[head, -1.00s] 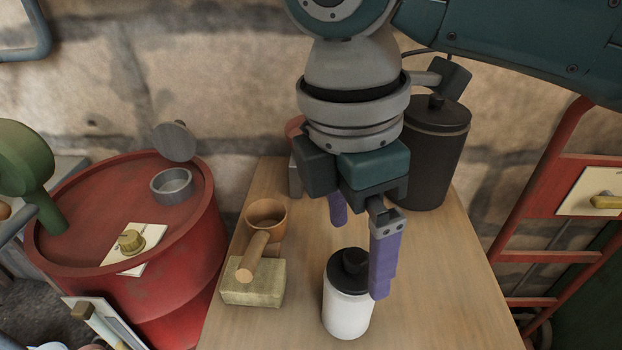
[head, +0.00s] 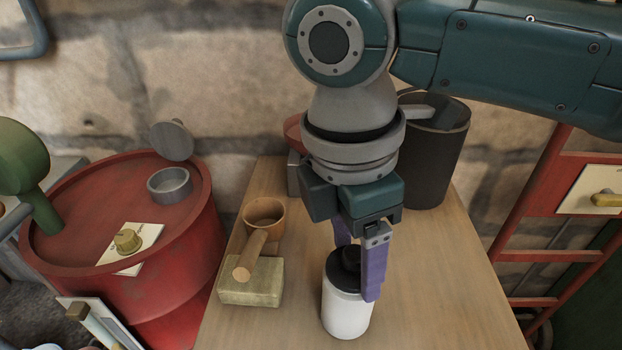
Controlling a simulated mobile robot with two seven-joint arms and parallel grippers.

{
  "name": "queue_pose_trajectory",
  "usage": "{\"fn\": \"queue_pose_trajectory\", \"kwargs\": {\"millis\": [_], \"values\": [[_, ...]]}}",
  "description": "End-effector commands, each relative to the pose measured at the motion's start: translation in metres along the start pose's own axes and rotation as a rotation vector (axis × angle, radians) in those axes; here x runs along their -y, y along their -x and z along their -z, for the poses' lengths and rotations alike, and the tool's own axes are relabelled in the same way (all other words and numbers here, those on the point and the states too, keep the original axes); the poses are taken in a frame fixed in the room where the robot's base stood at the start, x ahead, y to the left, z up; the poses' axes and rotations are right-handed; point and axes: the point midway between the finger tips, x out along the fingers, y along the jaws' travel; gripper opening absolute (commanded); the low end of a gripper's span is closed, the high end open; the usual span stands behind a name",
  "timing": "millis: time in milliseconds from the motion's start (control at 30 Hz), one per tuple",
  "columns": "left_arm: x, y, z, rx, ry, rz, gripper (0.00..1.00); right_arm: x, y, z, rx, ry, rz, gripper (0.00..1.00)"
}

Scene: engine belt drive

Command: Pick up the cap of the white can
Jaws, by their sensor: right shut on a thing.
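The white can (head: 345,312) stands upright on the wooden table in the head view. Its black cap (head: 338,272), with a knob on top, sits on the can. My right gripper (head: 356,266) points down over the can and is shut on the cap, with one purple finger in front at the right and the other behind. The near finger hides part of the cap's right side. My left gripper is not in view.
A wooden dipper (head: 264,213) and a pale block (head: 251,284) stand left of the can. A dark canister (head: 428,165) is behind at the right. A red drum (head: 190,265) is at the left, and a red ladder-like frame (head: 520,255) at the right. The table's right front (head: 440,310) is clear.

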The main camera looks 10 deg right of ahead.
Motion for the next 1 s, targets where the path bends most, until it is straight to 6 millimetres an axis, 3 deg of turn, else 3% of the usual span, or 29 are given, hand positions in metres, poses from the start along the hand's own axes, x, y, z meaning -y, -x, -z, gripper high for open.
{"fn": "queue_pose_trajectory", "kwargs": {"millis": [200, 567, 767, 1000], "values": [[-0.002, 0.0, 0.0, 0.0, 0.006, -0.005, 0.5, 0.0, 0.0, 0.0, 0.0, 0.0, 0.0, 0.19], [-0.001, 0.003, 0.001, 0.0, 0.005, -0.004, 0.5, -0.001, 0.008, -0.001, 0.0, 0.0, -0.001, 0.19], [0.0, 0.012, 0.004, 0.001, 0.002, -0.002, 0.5, -0.001, 0.041, -0.005, -0.001, 0.0, -0.004, 0.19], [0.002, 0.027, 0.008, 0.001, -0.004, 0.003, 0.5, -0.002, 0.113, -0.013, -0.002, 0.003, -0.006, 0.19]]}}
